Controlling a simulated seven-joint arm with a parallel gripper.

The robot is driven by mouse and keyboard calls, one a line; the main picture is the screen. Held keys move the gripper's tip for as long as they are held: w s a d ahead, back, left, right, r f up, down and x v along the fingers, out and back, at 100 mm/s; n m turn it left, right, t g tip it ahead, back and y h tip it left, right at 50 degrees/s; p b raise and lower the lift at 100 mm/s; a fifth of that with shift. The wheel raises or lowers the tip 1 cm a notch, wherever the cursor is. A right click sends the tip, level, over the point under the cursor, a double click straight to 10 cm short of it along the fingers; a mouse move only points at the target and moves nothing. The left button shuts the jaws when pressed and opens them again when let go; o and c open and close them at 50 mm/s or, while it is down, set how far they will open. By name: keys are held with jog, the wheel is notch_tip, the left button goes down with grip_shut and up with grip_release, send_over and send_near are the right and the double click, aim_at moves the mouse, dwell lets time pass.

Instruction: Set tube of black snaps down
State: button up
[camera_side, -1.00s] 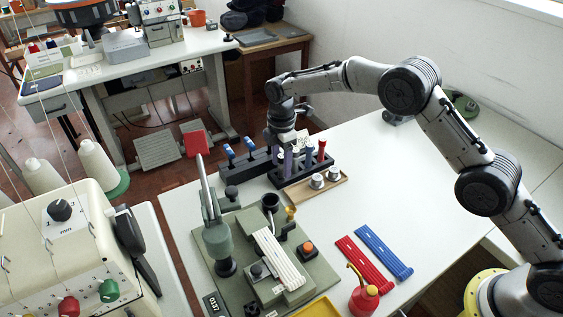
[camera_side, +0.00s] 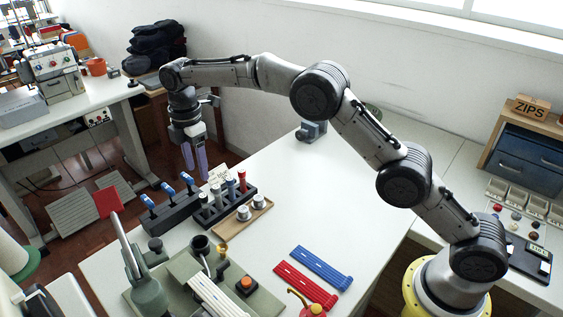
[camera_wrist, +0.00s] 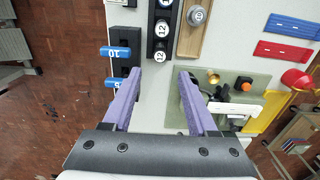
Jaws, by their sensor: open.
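My gripper (camera_side: 196,172) is open and empty, with its purple fingers pointing down, above and to the left of the black tube rack (camera_side: 229,205) in the side view. Several tubes stand upright in this rack: a red-topped tube (camera_side: 242,181), a blue-topped one (camera_side: 229,182) and darker ones such as the dark tube (camera_side: 204,200). I cannot tell for sure which holds the black snaps. In the wrist view my gripper (camera_wrist: 160,74) has its fingers spread wide, with the rack's white "12" caps (camera_wrist: 162,28) beyond the tips. No tube is between the fingers.
A holder with blue-handled tools (camera_side: 168,190) stands left of the rack. The green press base (camera_side: 175,275) is in front, and blue (camera_side: 320,268) and red (camera_side: 305,287) zips lie on the table. The table's back right is clear.

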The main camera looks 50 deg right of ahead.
jog(key=s+d+r+m+t, duration=0.1)
jog(key=s+d+r+m, duration=0.35)
jog(key=s+r, duration=0.4)
jog(key=s+d+r+m+t, duration=0.2)
jog(key=s+d+r+m, duration=0.25)
jog(key=s+r, duration=0.35)
jog(key=s+d+f+m+t, duration=0.1)
jog(key=s+d+f+m, duration=0.1)
jog(key=s, duration=0.6)
jog(key=s+d+f+m, duration=0.2)
jog(key=s+m, duration=0.2)
jog(key=s, duration=0.4)
jog(key=s+d+f+m+t, duration=0.1)
jog(key=s+d+f+m, duration=0.1)
jog(key=s, duration=0.6)
jog(key=shift+s+d+f+m+t, duration=0.25)
jog(key=shift+s+m+t, duration=0.05)
jog(key=shift+m, duration=0.2)
